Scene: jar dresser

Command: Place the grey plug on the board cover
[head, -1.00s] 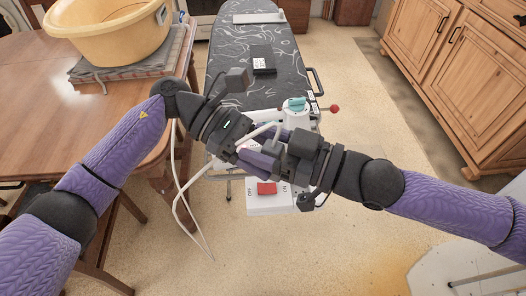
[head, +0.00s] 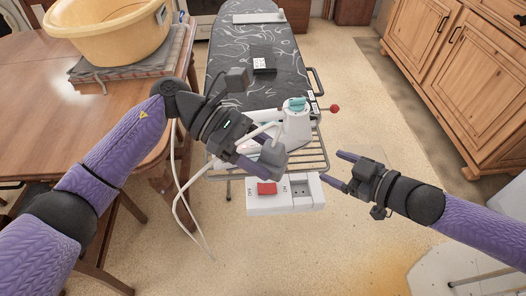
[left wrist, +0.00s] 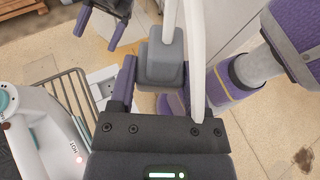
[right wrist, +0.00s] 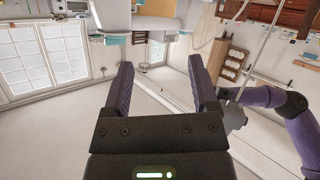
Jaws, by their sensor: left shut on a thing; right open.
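The grey plug (head: 272,153) is between the fingers of my left gripper (left wrist: 160,66), which is shut on it; it fills the gap in the left wrist view (left wrist: 161,60). A white cable runs from it. The plug is held in the air near the front end of the ironing board. The board cover (head: 232,84) is black with white swirls and lies beyond my left gripper. My right gripper (head: 340,169) is open and empty, to the right of the plug and apart from it. Its spread fingers also show in the right wrist view (right wrist: 160,68).
A white and teal iron (head: 296,125) stands on the wire rack (head: 308,158) at the board's near end. A white socket box (head: 310,190) with a red switch hangs in front. A dark labelled item (head: 264,72) lies on the cover. A wooden table (head: 60,130) is left.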

